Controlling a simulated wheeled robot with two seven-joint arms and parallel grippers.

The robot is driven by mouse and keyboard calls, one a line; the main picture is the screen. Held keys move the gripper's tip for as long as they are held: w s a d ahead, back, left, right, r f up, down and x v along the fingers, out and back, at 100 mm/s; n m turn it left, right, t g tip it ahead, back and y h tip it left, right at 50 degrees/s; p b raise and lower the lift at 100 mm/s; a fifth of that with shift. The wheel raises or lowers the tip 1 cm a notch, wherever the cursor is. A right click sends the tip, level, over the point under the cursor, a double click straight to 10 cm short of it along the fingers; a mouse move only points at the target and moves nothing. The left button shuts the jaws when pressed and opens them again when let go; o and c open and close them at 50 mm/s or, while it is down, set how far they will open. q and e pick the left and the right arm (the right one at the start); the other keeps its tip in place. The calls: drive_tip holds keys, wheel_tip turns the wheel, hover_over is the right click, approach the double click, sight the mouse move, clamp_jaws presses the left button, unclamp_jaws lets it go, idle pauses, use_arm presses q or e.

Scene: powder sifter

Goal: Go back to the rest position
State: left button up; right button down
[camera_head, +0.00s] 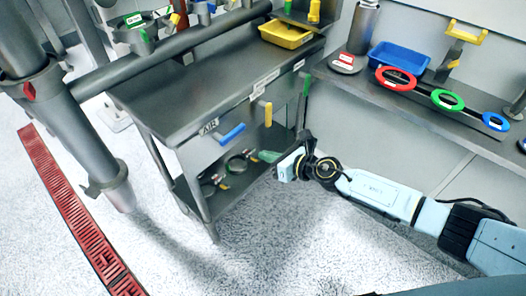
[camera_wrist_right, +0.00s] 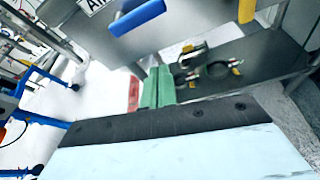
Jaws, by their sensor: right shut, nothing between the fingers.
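My right gripper (camera_head: 268,156) is in the middle of the head view, in front of the open lower part of a grey metal workbench (camera_head: 228,80). My right arm reaches to it from the lower right corner. Its green fingers also show in the right wrist view (camera_wrist_right: 157,87). They are shut and hold nothing. They are near the blue handle (camera_head: 232,134), apart from it in the head view. My left arm and left gripper are not in view.
A yellow tray (camera_head: 286,33) sits on the bench. A shelf at right holds a blue bin (camera_head: 400,58) and red, green and blue rings (camera_head: 396,79). A thick grey pipe (camera_head: 75,125) stands at left beside a red floor grate (camera_head: 70,205). The floor in front is clear.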

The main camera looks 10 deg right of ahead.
drive_tip(key=shift+f, duration=0.1)
idle(0.4)
drive_tip(key=s+d+f+m+g+h, duration=0.1)
drive_tip(key=s+d+f+m+h, duration=0.3)
drive_tip(key=f+m, duration=0.45)
drive_tip(key=s+d+f+m+h, duration=0.2)
drive_tip(key=s+d+f+m, duration=0.45)
drive_tip(key=f+m, duration=0.2)
drive_tip(key=s+d+f+m+g+h, duration=0.1)
drive_tip(key=s+d+f+m+h, duration=0.1)
drive_tip(key=s+d+f+m, duration=0.55)
drive_tip(key=s+f+m+g, duration=0.2)
drive_tip(key=s+f+m, duration=0.2)
drive_tip(key=s, duration=0.6)
drive_tip(key=s+f+m+g+h, duration=0.1)
drive_tip(key=s+f+m+g, duration=0.2)
drive_tip(key=s, duration=0.8)
drive_tip(key=s+d+f+m+g+h, duration=0.1)
drive_tip(key=s+f+m+g, duration=0.1)
drive_tip(key=s+f+m, duration=0.4)
drive_tip(key=s+m, duration=0.1)
drive_tip(key=s, duration=0.3)
drive_tip(key=shift+s+g, duration=0.3)
drive_tip(key=shift+s, duration=0.1)
